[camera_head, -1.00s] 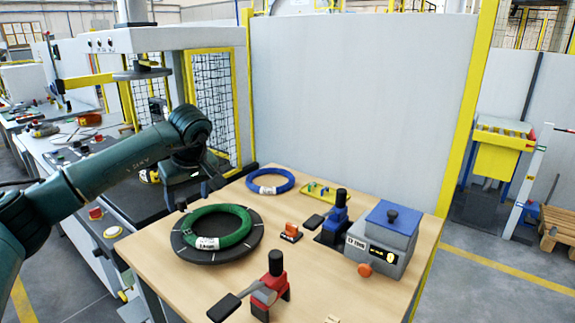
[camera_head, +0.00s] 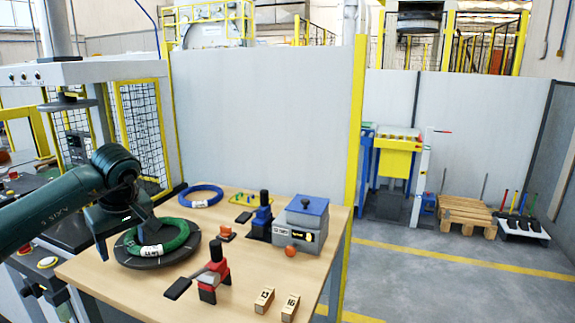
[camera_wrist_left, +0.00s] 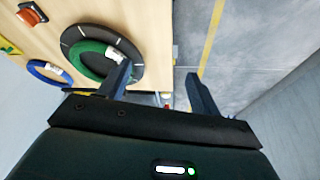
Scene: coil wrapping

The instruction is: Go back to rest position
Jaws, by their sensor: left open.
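My left gripper (camera_head: 125,230) is open and empty. In the head view it overlaps the left edge of the black round turntable (camera_head: 192,254); the gap between them is hard to judge there. A green coil (camera_head: 177,241) with a white label lies on the turntable. In the left wrist view my open fingers (camera_wrist_left: 159,78) have nothing between them, and the green coil (camera_wrist_left: 85,46) and turntable (camera_wrist_left: 137,62) lie beyond the left finger. A blue coil (camera_head: 202,188) lies at the back of the wooden table (camera_head: 228,306). My right gripper is not in view.
A red-based tool (camera_head: 208,287), a blue-based tool (camera_head: 261,222) and a grey box with a blue lid (camera_head: 300,232) stand on the table. Two small wooden blocks (camera_head: 264,299) are at the front. A tall white panel (camera_head: 262,125) stands behind; open floor (camera_head: 440,275) is on the right.

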